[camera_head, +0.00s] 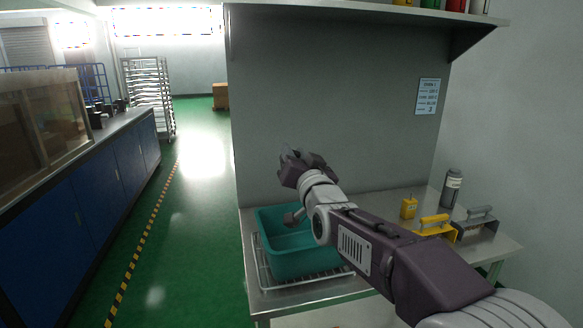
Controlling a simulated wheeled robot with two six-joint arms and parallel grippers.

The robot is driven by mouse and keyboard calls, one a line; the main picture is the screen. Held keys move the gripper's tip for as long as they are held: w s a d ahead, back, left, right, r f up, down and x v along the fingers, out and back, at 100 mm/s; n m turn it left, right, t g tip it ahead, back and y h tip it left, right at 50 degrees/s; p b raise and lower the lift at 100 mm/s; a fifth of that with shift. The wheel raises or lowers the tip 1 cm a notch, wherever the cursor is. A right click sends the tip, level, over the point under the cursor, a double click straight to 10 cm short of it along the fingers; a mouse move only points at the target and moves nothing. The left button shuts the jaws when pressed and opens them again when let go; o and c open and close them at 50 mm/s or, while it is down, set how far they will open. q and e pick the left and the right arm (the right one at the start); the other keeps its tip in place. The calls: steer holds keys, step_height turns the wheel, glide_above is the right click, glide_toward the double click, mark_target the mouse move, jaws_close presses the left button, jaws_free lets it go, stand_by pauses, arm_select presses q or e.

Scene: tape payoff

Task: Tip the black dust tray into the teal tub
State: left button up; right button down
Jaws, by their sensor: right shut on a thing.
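The teal tub (304,265) stands open on the metal bench at the lower middle, its right part hidden by my right arm. My right gripper (291,155) is above the tub's back edge, well clear of the tub, pointing up and away to the left. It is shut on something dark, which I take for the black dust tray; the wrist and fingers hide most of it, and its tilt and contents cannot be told. My left gripper is out of view.
The tub sits in a wire rack (262,272). On the bench's right are a small yellow device (408,208), a yellow handled item (433,229), a grey handled item (478,224) and a grey bottle (451,190). A shelf (370,10) overhangs; a wall stands behind.

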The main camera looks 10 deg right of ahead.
steer(key=s+d+f+m+t+h+b, duration=0.2)
steer(key=m+h+b, duration=0.3)
steer(key=m+b, duration=0.3)
steer(key=s+d+f+m+t+h+b, duration=0.1)
steer(key=m+h+b, duration=0.5)
steer(key=b, duration=1)
step_height(320, 180, down, 3)
steer(key=shift+s+d+f+m+t, duration=0.1)
steer(key=shift+s+d+m+t, duration=0.4)
steer(key=shift+m+t, duration=0.5)
steer(key=shift+w+d, duration=0.1)
